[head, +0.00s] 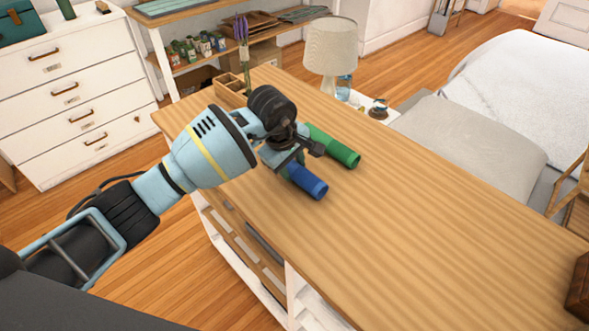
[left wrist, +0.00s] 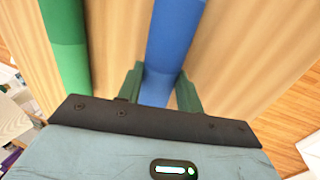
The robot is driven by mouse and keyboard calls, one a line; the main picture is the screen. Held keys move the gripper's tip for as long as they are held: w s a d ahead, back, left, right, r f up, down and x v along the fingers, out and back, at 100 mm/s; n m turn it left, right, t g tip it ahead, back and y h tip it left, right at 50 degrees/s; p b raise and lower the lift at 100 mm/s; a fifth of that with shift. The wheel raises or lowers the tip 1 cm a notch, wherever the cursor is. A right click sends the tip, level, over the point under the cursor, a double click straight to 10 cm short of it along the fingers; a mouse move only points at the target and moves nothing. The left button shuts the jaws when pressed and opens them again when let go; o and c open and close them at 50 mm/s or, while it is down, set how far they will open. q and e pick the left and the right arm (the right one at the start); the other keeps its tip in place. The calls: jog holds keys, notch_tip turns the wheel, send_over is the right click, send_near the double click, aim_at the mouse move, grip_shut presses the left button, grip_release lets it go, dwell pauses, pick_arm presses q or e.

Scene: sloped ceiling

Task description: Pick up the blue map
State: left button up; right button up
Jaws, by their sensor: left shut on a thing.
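The blue map (head: 308,181) is a rolled blue tube on the wooden table, at the table's left part in the head view. My left gripper (head: 291,158) is over it, and its far end is hidden behind the gripper. In the left wrist view the blue map (left wrist: 174,38) runs between the two green fingers of my left gripper (left wrist: 161,88), which is shut on it. I cannot tell whether the map is lifted off the table. My right gripper is not in view.
A green tube (head: 338,150) lies beside the blue map and shows in the left wrist view (left wrist: 66,50). A wooden organizer (head: 231,92) and a purple flower (head: 243,48) stand at the table's far end. The table's (head: 440,230) middle is clear. A lamp (head: 330,47) stands beyond.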

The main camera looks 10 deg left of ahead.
aim_at(295, 164)
pick_arm(q)
jog(key=shift+r, duration=0.1)
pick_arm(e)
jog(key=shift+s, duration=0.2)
pick_arm(q)
jog(key=shift+r, duration=0.55)
notch_tip(295, 164, up, 2)
jog(key=shift+r, duration=0.25)
jog(key=s+a, duration=0.2)
jog(key=s, duration=0.2)
jog(key=s+a, duration=0.3)
jog(key=s, duration=0.1)
jog(key=s+a+r+b, duration=0.1)
jog(key=s+a, duration=0.2)
jog(key=shift+s+a, duration=0.2)
jog(key=shift+s, duration=0.2)
jog(key=shift+s+a+r, duration=0.1)
jog(key=shift+s+a, duration=0.3)
jog(key=shift+s, duration=0.25)
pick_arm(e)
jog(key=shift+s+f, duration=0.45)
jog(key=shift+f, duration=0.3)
